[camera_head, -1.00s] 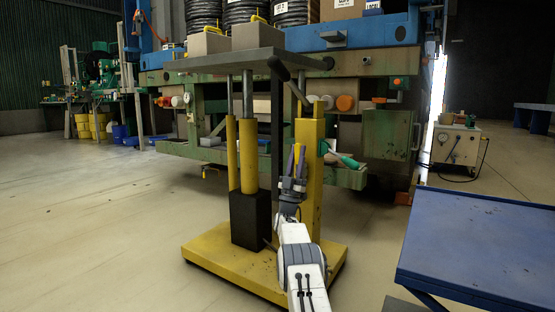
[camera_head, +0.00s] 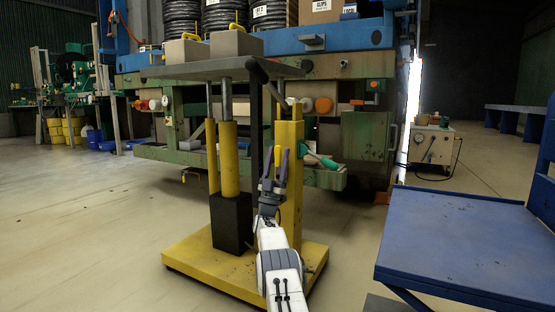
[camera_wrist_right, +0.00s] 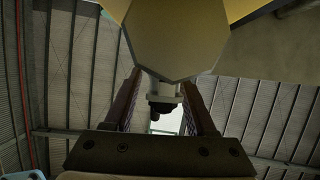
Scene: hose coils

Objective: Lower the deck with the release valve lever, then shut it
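The lift has a grey deck (camera_head: 190,70), which stands raised high above its yellow base (camera_head: 195,262). A chrome rod (camera_head: 226,100) shows above the yellow cylinder (camera_head: 229,160). My right gripper (camera_head: 274,160) is upright in front of the yellow post (camera_head: 290,150), its fingers apart. In the right wrist view a large yellow faceted part (camera_wrist_right: 180,38) lies beyond the open gripper (camera_wrist_right: 160,90). A dark fitting shows between the fingers; I cannot tell contact. My left gripper is out of view.
Two boxes (camera_head: 236,43) sit on the deck. Behind stands a green and blue rack (camera_head: 330,65) with hose coils (camera_head: 222,14). A blue table (camera_head: 450,245) stands at the right. A wheeled unit (camera_head: 430,144) is behind it. The floor at left is clear.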

